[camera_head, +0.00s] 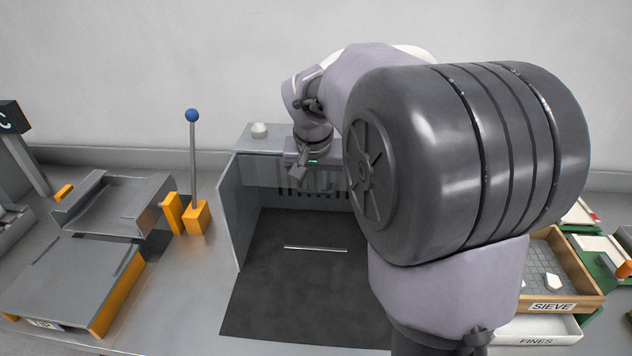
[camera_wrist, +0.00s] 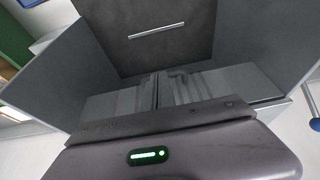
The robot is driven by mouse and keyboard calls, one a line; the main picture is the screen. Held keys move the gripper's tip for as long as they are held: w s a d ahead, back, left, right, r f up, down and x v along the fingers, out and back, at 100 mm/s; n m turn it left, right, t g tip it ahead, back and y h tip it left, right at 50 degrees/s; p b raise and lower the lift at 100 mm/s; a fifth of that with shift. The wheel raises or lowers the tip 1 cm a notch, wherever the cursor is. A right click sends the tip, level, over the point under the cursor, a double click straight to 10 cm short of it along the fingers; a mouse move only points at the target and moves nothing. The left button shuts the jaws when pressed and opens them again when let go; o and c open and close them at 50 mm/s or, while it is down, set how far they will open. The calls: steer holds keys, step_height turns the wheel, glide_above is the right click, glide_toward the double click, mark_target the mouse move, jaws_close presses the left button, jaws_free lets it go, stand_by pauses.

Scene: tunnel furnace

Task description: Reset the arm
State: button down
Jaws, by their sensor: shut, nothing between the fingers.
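My gripper (camera_head: 299,172) hangs at the back of the grey open-fronted bay, small and partly hidden by my own arm in the head view. A green light glows on its body. In the wrist view the gripper body fills the bottom, and the fingers (camera_wrist: 159,90) are together with nothing held. My arm is bent, with a large dark joint covering the right middle of the head view.
The bay has a grey side wall (camera_head: 247,212) and a dark floor mat (camera_head: 290,300) with a thin pale rod (camera_head: 316,249) lying on it. A blue-knobbed lever (camera_head: 193,150) stands left. A wooden SIEVE tray (camera_head: 590,300) and a FINES drawer (camera_head: 537,331) are right.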

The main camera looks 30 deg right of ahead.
steer(key=s+a+f+p+v, duration=0.1)
steer(key=s+p+v, duration=0.1)
steer(key=v, duration=0.9)
steer(key=s+a+f+n+t+y+b, duration=0.1)
steer(key=s+a+f+y+b, duration=0.1)
steer(key=s+a, duration=0.6)
steer(key=s+a+f+n+t+y+b, duration=0.1)
steer(key=s+a+f+y+b, duration=0.1)
steer(key=s+a+f, duration=0.3)
steer(key=s+a, duration=0.3)
steer(key=s, duration=0.4)
steer(key=shift+a+f, duration=0.25)
